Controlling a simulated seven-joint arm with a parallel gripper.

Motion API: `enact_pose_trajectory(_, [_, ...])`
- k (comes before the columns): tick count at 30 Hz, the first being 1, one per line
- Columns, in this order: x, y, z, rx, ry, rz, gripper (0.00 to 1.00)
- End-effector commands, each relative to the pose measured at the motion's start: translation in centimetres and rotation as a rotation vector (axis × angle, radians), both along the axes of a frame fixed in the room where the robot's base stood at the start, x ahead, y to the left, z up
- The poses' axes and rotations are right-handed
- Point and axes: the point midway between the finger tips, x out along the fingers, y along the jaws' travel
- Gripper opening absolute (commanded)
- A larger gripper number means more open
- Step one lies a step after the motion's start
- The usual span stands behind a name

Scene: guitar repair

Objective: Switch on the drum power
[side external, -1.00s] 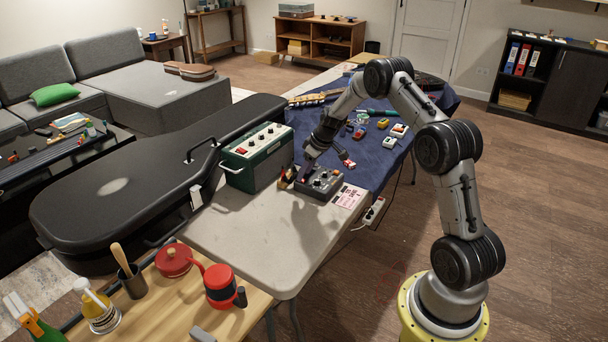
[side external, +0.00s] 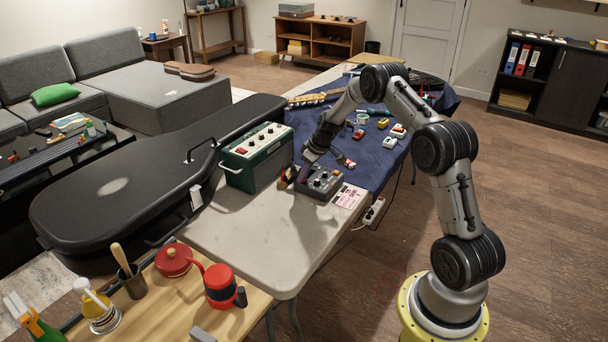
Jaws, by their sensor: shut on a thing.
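A grey box with several knobs (side external: 326,184), which looks like the drum unit, sits on the pale table near its right edge.
A green amplifier (side external: 257,156) stands close on the left, beside a large black guitar case (side external: 120,185). A pink card (side external: 348,196) and a white power strip (side external: 374,210) lie at the right. Small pedals (side external: 397,131) lie on the blue cloth behind.

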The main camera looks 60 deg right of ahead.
Motion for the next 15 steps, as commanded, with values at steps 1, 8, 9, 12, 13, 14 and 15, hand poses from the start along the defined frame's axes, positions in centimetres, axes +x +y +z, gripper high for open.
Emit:
enact_pose_trajectory(1, [-0.02, -0.02, 0.01, 0.000, 0.001, 0.000, 0.00])
enact_pose_trajectory(8, [0.38, 0.13, 0.06, 0.005, 0.055, 0.007, 0.00])
enact_pose_trajectory(9, [0.46, 0.12, 0.05, 0.005, 0.076, 0.007, 0.00])
enact_pose_trajectory(12, [0.72, 0.14, 0.10, 0.003, 0.136, 0.007, 0.00])
enact_pose_trajectory(13, [0.79, 0.14, 0.06, 0.003, 0.158, 0.007, 0.00])
enact_pose_trajectory(14, [0.88, 0.11, 0.10, 0.002, 0.179, 0.007, 0.00])
enact_pose_trajectory(15, [0.90, 0.11, 0.05, 0.002, 0.209, 0.006, 0.00])
